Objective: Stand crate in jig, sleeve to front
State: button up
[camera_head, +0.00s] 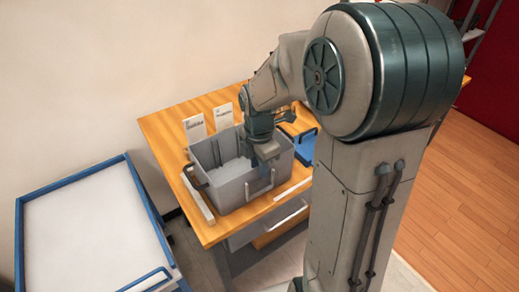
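The grey open-topped crate (231,192) stands upright on the wooden table, with pale contents inside. A dark handle shows at its left end and another at its right end. A thin rectangular outline (262,184) is on its near wall; I cannot tell whether it is the sleeve or a handle. Pale strips lie on the table at the crate's left (198,194) and right (293,189), seemingly parts of the jig. My gripper (267,158) points down at the crate's near wall, toward the right. Its fingertips are too small to tell whether they grip the rim.
Two white cards (195,127) (223,117) stand behind the crate on the table (163,128). A blue holder (304,147) is right of the crate, partly hidden by my arm.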

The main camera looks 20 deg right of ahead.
notch_tip(320, 180, up, 11)
jog(key=s+f+m+t, duration=0.2)
jog(key=s+m, duration=1.2)
jog(key=m, duration=0.7)
jog(key=shift+s+m+t, duration=0.25)
jog(key=shift+m+t, duration=0.05)
jog(key=shift+t, duration=0.3)
jog(key=shift+d, duration=0.15)
